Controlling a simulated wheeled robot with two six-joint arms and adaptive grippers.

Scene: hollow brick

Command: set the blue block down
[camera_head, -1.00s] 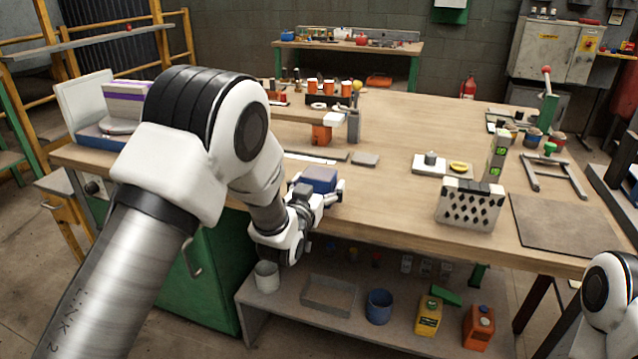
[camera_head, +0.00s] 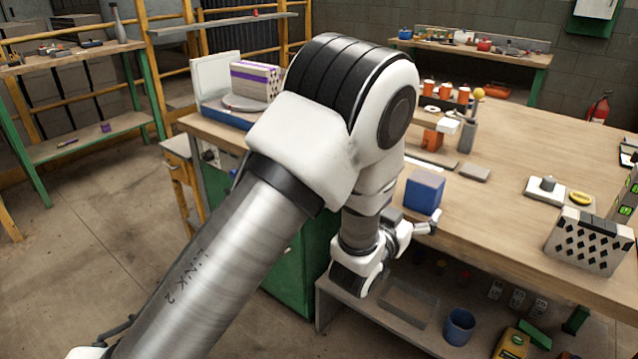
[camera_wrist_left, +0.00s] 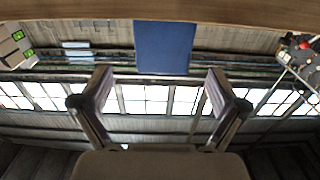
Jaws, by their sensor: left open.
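The blue block (camera_head: 424,192) stands upright on the workbench near its front left edge. In the left wrist view, which is upside down, the blue block (camera_wrist_left: 162,47) rests against the wooden bench top, beyond the fingertips and between their lines. My left gripper (camera_head: 428,227) is at the bench's front edge, just on the near side of the block. Its two fingers are spread wide in the left wrist view (camera_wrist_left: 160,82), with nothing between them. My right gripper is out of view.
The workbench (camera_head: 510,205) has clear wood right of the block. A flat grey piece (camera_head: 474,172) and an orange-and-white item lie behind it. A patterned hollow brick (camera_head: 585,241) stands at the right. A lower shelf holds a blue bucket (camera_head: 459,327).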

